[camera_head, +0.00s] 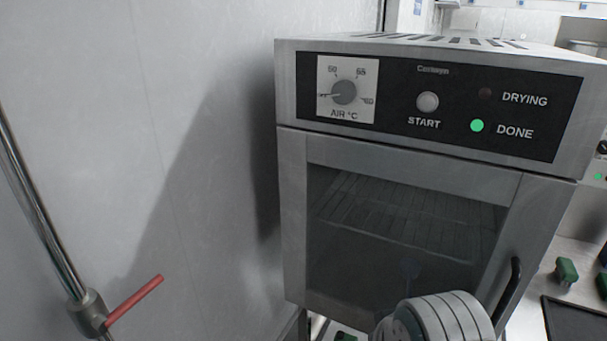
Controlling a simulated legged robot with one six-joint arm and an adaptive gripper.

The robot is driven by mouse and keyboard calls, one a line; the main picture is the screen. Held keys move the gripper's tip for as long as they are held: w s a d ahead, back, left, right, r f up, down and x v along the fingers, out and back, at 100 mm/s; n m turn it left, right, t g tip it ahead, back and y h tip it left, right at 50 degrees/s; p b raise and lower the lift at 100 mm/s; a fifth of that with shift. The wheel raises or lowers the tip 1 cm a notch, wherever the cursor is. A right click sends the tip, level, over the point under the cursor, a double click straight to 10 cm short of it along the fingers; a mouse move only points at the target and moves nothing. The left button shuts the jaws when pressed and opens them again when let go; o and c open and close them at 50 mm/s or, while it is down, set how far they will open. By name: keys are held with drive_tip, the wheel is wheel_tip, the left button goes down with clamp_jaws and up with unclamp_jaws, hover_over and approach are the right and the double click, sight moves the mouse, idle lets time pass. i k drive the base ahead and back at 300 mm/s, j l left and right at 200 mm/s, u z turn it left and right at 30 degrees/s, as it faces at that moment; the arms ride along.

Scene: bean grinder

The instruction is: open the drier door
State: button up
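The drier (290,215) is a grey metal box with a black control panel (450,75) across its top front. Its door (420,180) is shut and has a dark window with wire racks visible inside. A black upright bar handle (509,290) is on the door's lower right side. A rounded, ringed white and grey part at the bottom, in front of the door's lower right, looks like my arm. It stands just left of the handle in the picture and hides part of the lower door. My gripper's fingers do not show.
The green DONE light (477,126) is lit. A pale wall (200,150) is close on the drier's left. A metal pipe (40,205) with a red lever (134,300) is at the left. Green objects (566,271) and a dark tray (575,318) lie at the right.

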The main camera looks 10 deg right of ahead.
sight(536, 204)
drive_tip(key=k+j+z, duration=0.15)
drive_tip(key=z, duration=0.25)
drive_tip(key=k+z, duration=0.55)
drive_tip(key=z, duration=0.25)
